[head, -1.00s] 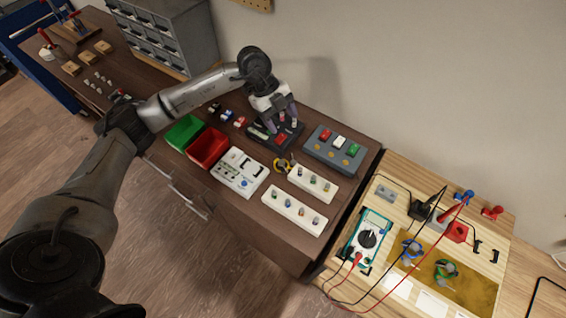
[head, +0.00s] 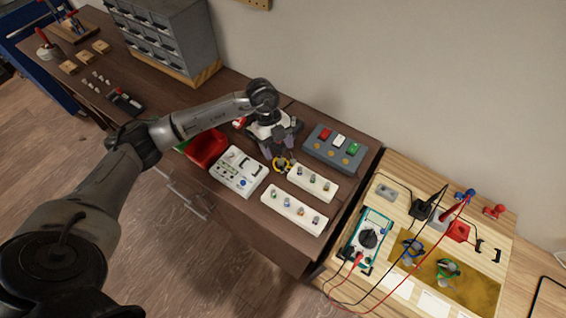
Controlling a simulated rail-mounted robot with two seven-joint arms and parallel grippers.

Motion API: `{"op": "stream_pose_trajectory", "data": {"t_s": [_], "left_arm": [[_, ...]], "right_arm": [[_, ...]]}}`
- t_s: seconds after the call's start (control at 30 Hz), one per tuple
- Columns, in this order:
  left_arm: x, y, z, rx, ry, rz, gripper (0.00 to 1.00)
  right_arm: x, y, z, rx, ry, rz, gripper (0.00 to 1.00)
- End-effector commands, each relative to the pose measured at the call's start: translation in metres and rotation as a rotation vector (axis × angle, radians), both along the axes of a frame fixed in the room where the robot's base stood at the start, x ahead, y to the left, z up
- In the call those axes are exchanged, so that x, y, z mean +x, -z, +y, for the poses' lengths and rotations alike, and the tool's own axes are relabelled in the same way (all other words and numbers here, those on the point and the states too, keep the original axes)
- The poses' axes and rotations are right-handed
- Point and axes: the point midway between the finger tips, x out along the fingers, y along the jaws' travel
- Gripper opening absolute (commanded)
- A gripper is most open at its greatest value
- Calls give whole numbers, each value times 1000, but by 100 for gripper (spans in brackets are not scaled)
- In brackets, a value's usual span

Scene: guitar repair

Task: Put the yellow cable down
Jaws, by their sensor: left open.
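The yellow cable (head: 282,165) is a small coil lying on the dark brown bench, between the white tester box (head: 238,172) and the upper white block with pegs (head: 312,182). My left gripper (head: 278,154) points down right at the coil, its fingertips at the coil's upper edge. The jaws are open. Whether the fingers touch the coil cannot be told from this view. My right gripper does not show.
A grey box with red, white and green buttons (head: 335,146) stands close to the right of the gripper. A red bin (head: 206,147) is to the left. A second white pegged block (head: 294,209) lies nearer the front edge. A multimeter (head: 367,237) lies on the lighter table.

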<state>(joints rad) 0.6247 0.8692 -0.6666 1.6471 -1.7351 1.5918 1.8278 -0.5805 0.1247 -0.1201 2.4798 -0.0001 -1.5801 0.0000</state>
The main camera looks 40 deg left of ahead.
Motion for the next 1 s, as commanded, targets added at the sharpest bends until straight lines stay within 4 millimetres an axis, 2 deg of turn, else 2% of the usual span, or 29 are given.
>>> {"op": "stream_pose_trajectory", "data": {"t_s": [0.17,0.5,0.73,1.0], "left_arm": [[-2,10,-3,-1,1,2,65],[-6,47,-17,-1,0,0,65],[-6,48,-18,0,0,-1,65],[-6,48,-18,0,0,0,40]], "right_arm": [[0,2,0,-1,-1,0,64],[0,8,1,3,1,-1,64],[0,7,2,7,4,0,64],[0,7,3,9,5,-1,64]]}}
